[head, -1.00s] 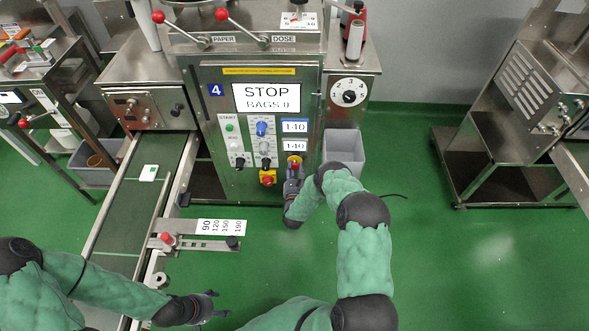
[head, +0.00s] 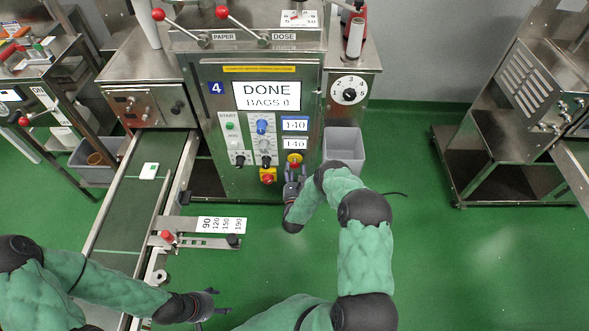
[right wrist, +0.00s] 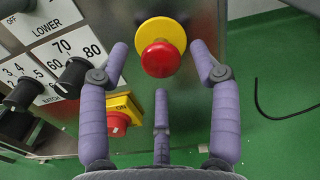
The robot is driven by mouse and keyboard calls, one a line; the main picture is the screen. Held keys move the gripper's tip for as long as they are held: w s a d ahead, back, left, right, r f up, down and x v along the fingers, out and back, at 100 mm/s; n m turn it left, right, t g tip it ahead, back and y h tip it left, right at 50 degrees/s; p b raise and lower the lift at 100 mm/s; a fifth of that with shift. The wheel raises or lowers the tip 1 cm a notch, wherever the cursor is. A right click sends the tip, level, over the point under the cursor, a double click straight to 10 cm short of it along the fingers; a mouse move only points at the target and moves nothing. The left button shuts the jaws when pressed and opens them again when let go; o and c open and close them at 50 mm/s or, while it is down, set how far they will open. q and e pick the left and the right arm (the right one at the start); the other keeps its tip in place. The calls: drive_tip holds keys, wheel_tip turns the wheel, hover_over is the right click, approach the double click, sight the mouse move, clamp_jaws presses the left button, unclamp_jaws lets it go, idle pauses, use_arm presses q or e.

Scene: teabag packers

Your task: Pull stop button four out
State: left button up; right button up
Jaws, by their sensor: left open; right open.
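Machine four (head: 215,110) stands in the middle of the head view, with a blue 4 plate and a screen (head: 266,96) reading DONE, BAGS 0. Its stop button (head: 294,159), red on a yellow disc, is low at the panel's right side. In the right wrist view the red stop button (right wrist: 161,58) sits between and just beyond the spread fingertips, not visibly touched. My right gripper (head: 293,178) is open in front of it. My left gripper (head: 212,301) is open and empty at the lower left, beside the conveyor.
A red-on-yellow rotary switch (head: 268,176) is left of and below the stop button; several black knobs are further left. A grey bin (head: 344,146) stands right of the machine. A conveyor (head: 130,205) carries a white packet (head: 149,171).

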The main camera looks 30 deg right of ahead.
drive_tip(key=v, duration=1)
drive_tip(key=shift+s+a, duration=0.15)
drive_tip(key=shift+a, duration=0.05)
drive_tip(key=s+a+f+n+g+y+p, duration=0.1)
drive_tip(key=s+a+n+g+y+p, duration=0.25)
drive_tip(key=a+n+g+y, duration=0.9)
drive_tip(key=s+a+r+n+g+p, duration=0.1)
drive_tip(key=s+a+r+n, duration=0.3)
drive_tip(key=s+n, duration=0.5)
drive_tip(key=s+a+r+n+g+p, duration=0.1)
drive_tip(key=s+a+r+n+p, duration=0.2)
drive_tip(key=s+n, duration=0.7)
drive_tip(key=a+r+n, duration=0.1)
drive_tip(key=a+n, duration=0.1)
drive_tip(key=n, duration=0.3)
drive_tip(key=shift+s+y, duration=0.25)
drive_tip(key=shift+y, duration=0.1)
